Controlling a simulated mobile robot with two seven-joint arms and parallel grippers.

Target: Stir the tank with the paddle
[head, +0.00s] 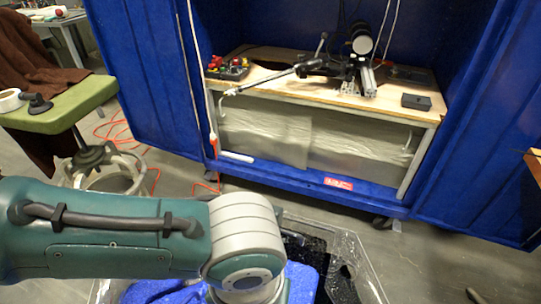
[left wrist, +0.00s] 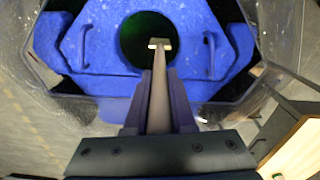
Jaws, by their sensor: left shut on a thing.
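In the left wrist view my left gripper (left wrist: 159,75) is shut on the paddle (left wrist: 159,104), a long pale shaft between its dark fingers. The paddle points away from me, and its small pale far end overlaps the dark round opening (left wrist: 134,40) in the tank's blue top (left wrist: 100,62). I cannot tell how deep that end reaches. The clear-walled tank (head: 361,268) shows at the bottom of the head view, with its blue part (head: 304,284) partly behind my left arm. My left gripper and the paddle are hidden in the head view. My right gripper is in neither view.
Behind the tank, a wooden-topped workbench (head: 290,87) stands in a blue enclosure (head: 146,75). A green stool (head: 70,104) is at the left, with a pale ring-shaped stand (head: 112,172) below it. Orange cable lies on the floor.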

